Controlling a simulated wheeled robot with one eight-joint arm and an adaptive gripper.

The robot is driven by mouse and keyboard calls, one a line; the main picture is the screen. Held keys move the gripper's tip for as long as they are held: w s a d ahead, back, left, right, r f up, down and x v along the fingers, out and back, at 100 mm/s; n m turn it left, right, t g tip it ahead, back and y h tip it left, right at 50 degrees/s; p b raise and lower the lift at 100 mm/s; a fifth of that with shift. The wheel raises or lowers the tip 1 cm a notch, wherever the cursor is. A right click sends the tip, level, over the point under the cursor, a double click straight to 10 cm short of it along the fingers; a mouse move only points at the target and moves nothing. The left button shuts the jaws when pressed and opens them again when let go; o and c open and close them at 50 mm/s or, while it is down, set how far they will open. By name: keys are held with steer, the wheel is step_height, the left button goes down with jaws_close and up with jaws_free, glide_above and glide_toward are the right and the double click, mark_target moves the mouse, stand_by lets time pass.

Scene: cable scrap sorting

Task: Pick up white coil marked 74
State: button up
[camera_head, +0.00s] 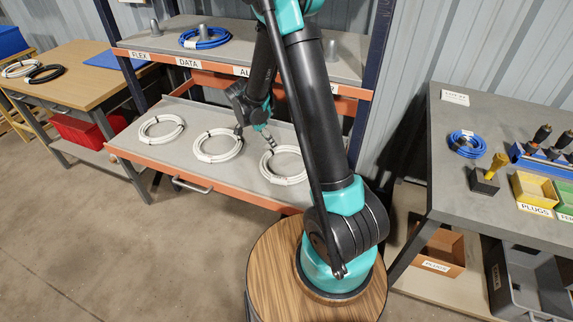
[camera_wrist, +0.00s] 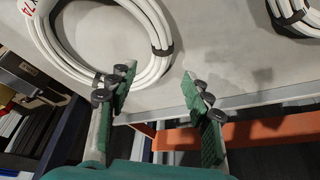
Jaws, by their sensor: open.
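The white coil marked 74 (camera_wrist: 157,35) lies flat in the upper left of the wrist view. Its red 74 tag (camera_wrist: 28,8) is at the picture's edge, and black ties bind it. It appears to be the rightmost white coil (camera_head: 284,178) on the tray in the head view, partly behind my arm; no number is readable there. My gripper (camera_wrist: 158,82) is open and empty. Its left finger overlaps the coil's lower edge in the wrist view; contact cannot be told. In the head view my gripper (camera_head: 269,138) is at the coil's far side.
Another white coil (camera_wrist: 292,14) is at the wrist view's upper right. The middle coil (camera_head: 217,146) and left coil (camera_head: 161,131) share the orange-edged tray (camera_head: 200,177). The upper shelf (camera_head: 165,45) overhangs behind, with a blue coil (camera_head: 204,38). A dark post (camera_head: 372,75) stands right.

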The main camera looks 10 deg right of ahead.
steer(key=x, duration=0.5)
steer(key=shift+w+d+r, duration=0.1)
steer(key=shift+w, duration=0.05)
jaws_close()
